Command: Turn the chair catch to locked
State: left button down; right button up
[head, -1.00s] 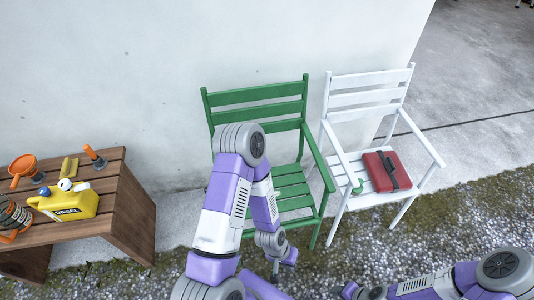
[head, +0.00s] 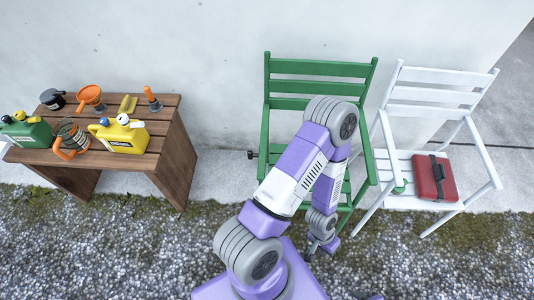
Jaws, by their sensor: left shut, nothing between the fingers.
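The green slatted chair (head: 318,86) stands against the wall in the middle of the head view. A small dark knob (head: 252,154) sticks out at its left side, apart from my gripper; it may be the catch, and I cannot read its setting. My left arm covers much of the chair's seat and front. My left gripper (head: 321,247) is shut and empty, low in front of the chair, over the gravel. My right gripper is not in view.
A white chair (head: 430,95) stands at the right with a red case (head: 434,177) and a small green object (head: 400,187) on its seat. A wooden bench (head: 176,165) at the left holds a yellow can (head: 122,137), an orange funnel (head: 90,95) and other items. Gravel between is clear.

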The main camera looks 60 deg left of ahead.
aim_at(250, 155)
jog(key=z, duration=1.4)
jog(key=k, duration=1.6)
jog(key=u, duration=2.15)
jog(key=i, duration=0.45)
jog(key=z, duration=0.2)
jog(key=k, duration=0.4)
jog(key=u, duration=0.85)
jog(key=i, duration=0.25)
jog(key=z, duration=0.25)
